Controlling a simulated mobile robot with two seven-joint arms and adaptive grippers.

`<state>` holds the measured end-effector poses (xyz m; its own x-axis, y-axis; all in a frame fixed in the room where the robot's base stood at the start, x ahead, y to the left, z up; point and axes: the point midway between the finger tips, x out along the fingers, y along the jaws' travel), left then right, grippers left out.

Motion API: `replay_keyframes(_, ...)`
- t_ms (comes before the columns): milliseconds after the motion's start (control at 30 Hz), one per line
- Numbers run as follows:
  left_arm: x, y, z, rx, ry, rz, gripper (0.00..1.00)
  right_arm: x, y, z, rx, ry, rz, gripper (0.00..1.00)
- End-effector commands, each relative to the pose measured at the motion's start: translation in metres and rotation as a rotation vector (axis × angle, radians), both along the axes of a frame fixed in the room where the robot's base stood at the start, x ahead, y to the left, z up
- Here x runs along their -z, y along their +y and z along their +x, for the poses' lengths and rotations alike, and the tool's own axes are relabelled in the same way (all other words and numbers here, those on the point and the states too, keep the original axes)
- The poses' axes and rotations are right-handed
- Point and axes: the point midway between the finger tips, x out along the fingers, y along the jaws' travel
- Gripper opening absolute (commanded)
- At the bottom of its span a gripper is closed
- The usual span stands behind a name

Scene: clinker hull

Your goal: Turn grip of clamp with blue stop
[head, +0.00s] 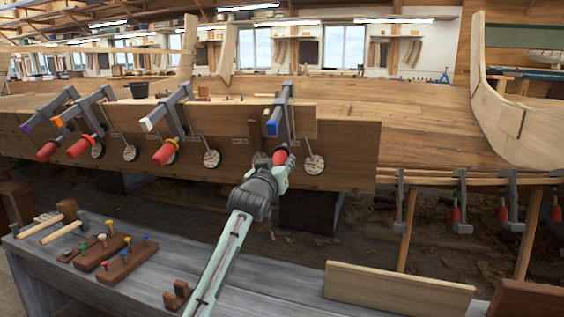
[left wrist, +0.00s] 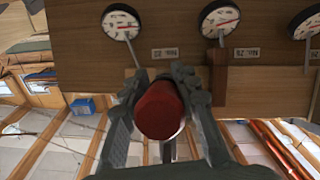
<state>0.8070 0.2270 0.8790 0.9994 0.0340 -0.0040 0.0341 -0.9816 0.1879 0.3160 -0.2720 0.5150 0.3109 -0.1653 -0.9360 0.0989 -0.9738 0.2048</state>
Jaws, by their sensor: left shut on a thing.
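The clamp with the blue stop (head: 272,127) is the rightmost of the clamps on the plank's upper edge. Its grey bar (head: 285,103) stands tilted over the plank, and its red grip (head: 280,157) hangs at the lower end. My left gripper (head: 275,168) is shut on this red grip, coming from below. In the left wrist view the red grip (left wrist: 160,110) sits between both fingers, end toward the camera. A small blue block (left wrist: 85,106) shows left of the fingers; I cannot tell whether it is the stop. A round dial (head: 314,164) is on the plank right of the clamp.
Clamps with a white stop (head: 147,124), an orange stop (head: 59,121) and a purple stop (head: 26,127) stand to the left, with red grips and dials. A grey bench (head: 120,292) with mallets and pegged blocks lies in front. More clamps hang at right.

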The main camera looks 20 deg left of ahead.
Motion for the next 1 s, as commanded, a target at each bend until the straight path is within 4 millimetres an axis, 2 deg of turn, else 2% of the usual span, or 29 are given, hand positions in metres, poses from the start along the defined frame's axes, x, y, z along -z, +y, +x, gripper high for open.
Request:
replay_keyframes(300, -0.002, 0.002, 0.000, -0.071, 0.023, 0.201, 0.00, 0.044, 0.001, 0.011, -0.004, 0.028, 0.024, 0.40)
replay_keyframes(500, -0.001, 0.005, 0.000, -0.128, 0.038, 0.361, 0.00, 0.063, 0.002, 0.012, -0.006, 0.035, 0.033, 0.40)
replay_keyframes(667, 0.000, 0.007, -0.001, -0.170, 0.049, 0.478, 0.00, 0.067, 0.002, 0.012, -0.006, 0.037, 0.033, 0.40)
replay_keyframes(1000, -0.001, 0.010, -0.001, -0.229, 0.065, 0.643, 0.00, 0.060, 0.002, 0.012, -0.005, 0.033, 0.030, 0.40)
